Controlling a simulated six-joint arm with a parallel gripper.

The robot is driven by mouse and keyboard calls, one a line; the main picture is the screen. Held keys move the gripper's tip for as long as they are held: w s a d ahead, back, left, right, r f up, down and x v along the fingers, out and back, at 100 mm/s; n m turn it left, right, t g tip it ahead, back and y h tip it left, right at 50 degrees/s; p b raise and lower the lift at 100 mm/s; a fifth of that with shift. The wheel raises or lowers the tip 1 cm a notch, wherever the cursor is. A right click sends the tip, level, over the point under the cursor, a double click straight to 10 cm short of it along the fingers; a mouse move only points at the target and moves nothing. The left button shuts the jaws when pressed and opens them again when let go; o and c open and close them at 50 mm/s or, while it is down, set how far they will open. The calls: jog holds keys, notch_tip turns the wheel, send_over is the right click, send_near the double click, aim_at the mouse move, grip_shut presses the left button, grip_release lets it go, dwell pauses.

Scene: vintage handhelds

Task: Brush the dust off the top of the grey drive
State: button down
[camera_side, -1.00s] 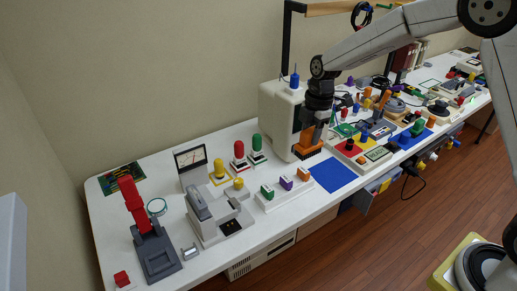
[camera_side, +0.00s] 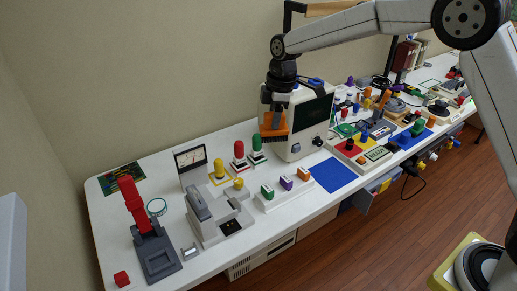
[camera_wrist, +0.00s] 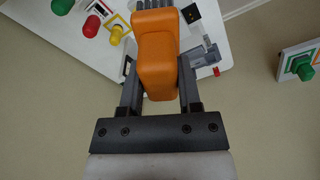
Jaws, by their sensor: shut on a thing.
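My gripper (camera_side: 277,98) is shut on an orange brush (camera_side: 275,123) and holds it in the air at the left side of the beige monitor. In the wrist view the orange brush (camera_wrist: 157,50) sits between both fingers, its grey bristles pointing away from me. A pale grey unit (camera_side: 220,215) with a darker grey raised part stands on the table, left of and below the brush. It may be the grey drive, but I cannot tell for sure. The brush is clear of it. Dust on it is too small to make out.
The beige monitor (camera_side: 295,150) stands close beside the brush. Red (camera_side: 239,152) and green (camera_side: 257,145) knobbed pieces stand behind the grey unit. A white block with coloured knobs (camera_side: 284,194) lies right of it. A red-armed dark stand (camera_side: 150,240) is at left.

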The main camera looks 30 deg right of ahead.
jog(key=w+a+m+h, duration=0.1)
jog(key=w+a+m, duration=0.1)
jog(key=a+m, duration=0.65)
jog(key=w+a+m, duration=0.2)
jog(key=a+m, duration=0.2)
jog(key=a, duration=1)
jog(key=shift+t, duration=0.4)
jog(key=shift+s+f, duration=0.1)
jog(key=shift+f, duration=2.65)
jog(key=shift+f, duration=0.15)
jog(key=shift+f, duration=2.75)
jog(key=c, duration=0.8)
grip_release()
grip_shut()
